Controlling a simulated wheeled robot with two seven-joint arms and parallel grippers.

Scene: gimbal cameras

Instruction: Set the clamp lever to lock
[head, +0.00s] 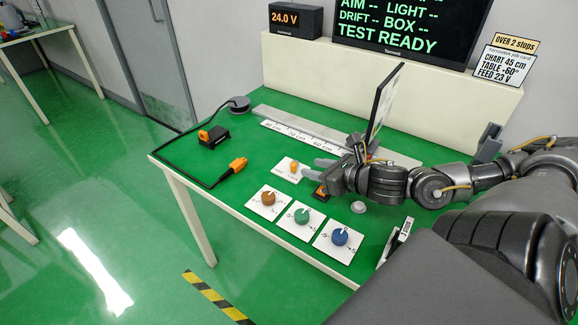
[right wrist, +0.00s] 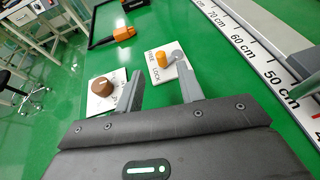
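The clamp lever (head: 294,167) is a small orange handle on a white plate on the green table. It also shows in the right wrist view (right wrist: 163,59), with FREE and LOCK printed on the plate. I cannot tell surely which word the handle points at. My right gripper (head: 316,169) is just right of the lever in the head view. In the right wrist view its two fingers (right wrist: 159,76) are apart, with the lever plate just beyond and between the tips. Nothing is held. My left gripper is not in view.
Brown (head: 268,198), green (head: 302,215) and blue (head: 340,236) knobs on white plates line the front edge. A scale rail (head: 300,139) lies behind, with an upright panel (head: 383,103) on it. An orange plug (head: 237,165) with black cable lies left; table is clear between.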

